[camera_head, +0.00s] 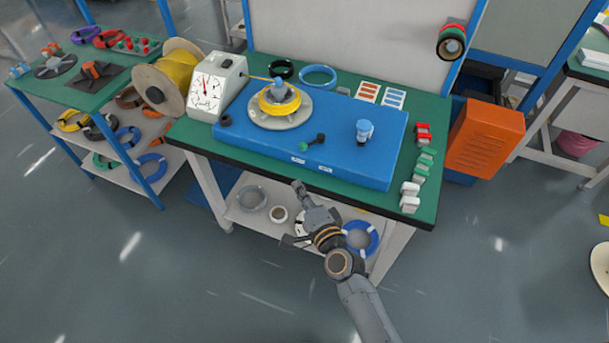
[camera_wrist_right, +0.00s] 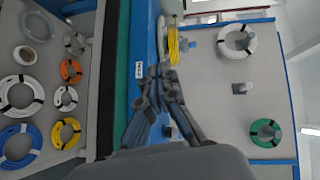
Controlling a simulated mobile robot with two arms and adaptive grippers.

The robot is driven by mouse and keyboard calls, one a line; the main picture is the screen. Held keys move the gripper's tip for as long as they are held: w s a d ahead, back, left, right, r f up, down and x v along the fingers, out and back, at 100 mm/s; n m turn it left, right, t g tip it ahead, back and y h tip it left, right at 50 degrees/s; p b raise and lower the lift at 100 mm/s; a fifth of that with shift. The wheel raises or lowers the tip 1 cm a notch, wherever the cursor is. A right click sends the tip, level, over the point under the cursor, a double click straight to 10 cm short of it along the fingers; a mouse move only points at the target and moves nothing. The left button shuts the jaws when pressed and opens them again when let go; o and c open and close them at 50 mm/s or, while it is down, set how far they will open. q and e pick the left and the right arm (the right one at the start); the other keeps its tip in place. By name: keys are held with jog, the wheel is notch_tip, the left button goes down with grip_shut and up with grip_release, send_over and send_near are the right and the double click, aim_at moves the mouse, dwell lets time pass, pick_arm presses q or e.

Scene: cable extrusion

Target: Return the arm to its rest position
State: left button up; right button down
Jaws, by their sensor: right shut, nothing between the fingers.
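My right gripper (camera_head: 299,187) is in front of the workbench's front edge in the head view, with my right arm reaching up from the bottom. Its fingers are closed together and hold nothing. In the wrist view the right gripper (camera_wrist_right: 160,72) shows dark fingers close together, with the blue platform (camera_wrist_right: 140,45) behind them. My left gripper and left arm are in neither view.
The green workbench (camera_head: 429,185) carries a blue machine base (camera_head: 360,160), a yellow cable coil (camera_head: 279,100) and a white gauge box (camera_head: 216,88). Cable coils lie on the shelf below. The floor (camera_head: 180,270) in front is clear.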

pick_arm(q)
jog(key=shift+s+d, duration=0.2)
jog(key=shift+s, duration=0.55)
pick_arm(e)
jog(key=shift+s+a, duration=0.15)
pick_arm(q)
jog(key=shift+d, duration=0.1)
